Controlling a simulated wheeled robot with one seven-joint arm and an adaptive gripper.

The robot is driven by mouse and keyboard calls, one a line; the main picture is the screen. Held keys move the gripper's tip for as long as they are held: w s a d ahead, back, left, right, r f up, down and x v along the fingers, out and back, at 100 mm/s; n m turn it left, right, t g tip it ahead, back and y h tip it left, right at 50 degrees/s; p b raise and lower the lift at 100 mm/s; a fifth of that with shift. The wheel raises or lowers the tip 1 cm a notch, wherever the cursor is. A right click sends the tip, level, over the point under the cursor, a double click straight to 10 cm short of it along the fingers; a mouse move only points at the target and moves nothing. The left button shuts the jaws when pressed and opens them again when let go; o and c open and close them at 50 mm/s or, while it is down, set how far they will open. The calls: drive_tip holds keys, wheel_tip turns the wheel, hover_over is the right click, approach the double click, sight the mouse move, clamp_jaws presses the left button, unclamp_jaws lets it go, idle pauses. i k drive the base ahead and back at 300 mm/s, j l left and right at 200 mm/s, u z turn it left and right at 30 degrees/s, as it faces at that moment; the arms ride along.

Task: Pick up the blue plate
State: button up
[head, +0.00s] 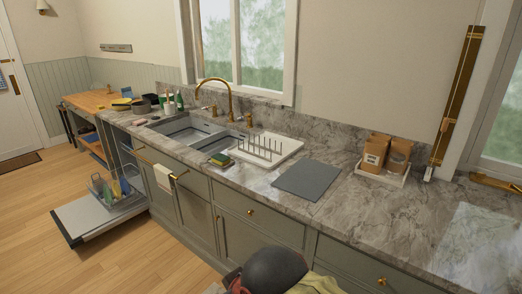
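An open dishwasher at the left has its door (82,219) folded down and a rack pulled out. Several upright dishes stand in the rack, in green, yellow and blue tones. A small bluish piece (124,186) among them may be the blue plate, but it is too small to be sure. No other clear blue plate shows. My gripper is not in view.
The marble counter (345,222) holds a double sink (185,127), a white drying rack (262,149), a grey mat (307,180) and brown containers (385,152). A dark rounded object (274,271) is at the bottom edge. Wooden floor (40,190) is clear at left.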

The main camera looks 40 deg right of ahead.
sight(125, 185)
drive_tip(key=i+u, duration=0.15)
drive_tip(key=i, duration=3.9)
drive_tip(key=i+z, duration=0.15)
drive_tip(key=i, duration=0.4)
drive_tip(key=i+j+z, duration=0.15)
drive_tip(key=i, duration=0.35)
drive_tip(key=i+j+z, duration=0.15)
drive_tip(key=i, duration=0.35)
